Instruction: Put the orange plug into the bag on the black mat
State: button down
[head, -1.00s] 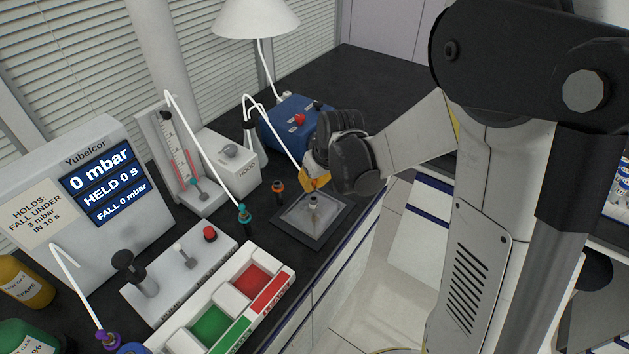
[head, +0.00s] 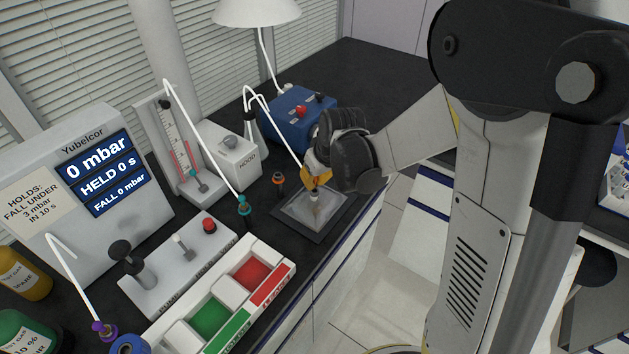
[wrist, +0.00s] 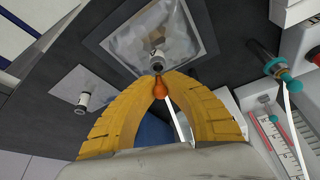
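The orange plug (wrist: 158,88) is held between the yellow fingertips of my gripper (wrist: 160,80), with a white hose trailing from it. The clear bag (head: 303,214) lies on the black mat (head: 283,228) near the bench's front edge, its grey port upright. In the wrist view the bag (wrist: 190,30) and its round port (wrist: 159,58) lie just past the plug's tip. In the head view my gripper (head: 318,182) is directly above the port. The plug is mostly hidden there by the fingers, and I cannot tell whether its tip touches the port.
A red and green tray (head: 287,262) lies in front.

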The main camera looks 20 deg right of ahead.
jog(key=shift+f+b, duration=0.95)
dwell(0.9)
dwell(0.3)
jog(key=c, duration=1.5)
grip_release()
jog(key=shift+r, duration=0.1)
jog(key=v, duration=1.2)
jog(key=shift+s, duration=0.15)
jog(key=s+a+r+m+t+h, duration=0.1)
jog(key=s+r+m+t, duration=0.1)
jog(key=s, duration=1.3)
jog(key=shift+s+r+m+t, duration=0.25)
jog(key=shift+r+m+t, duration=0.05)
jog(key=shift+r+t, duration=0.2)
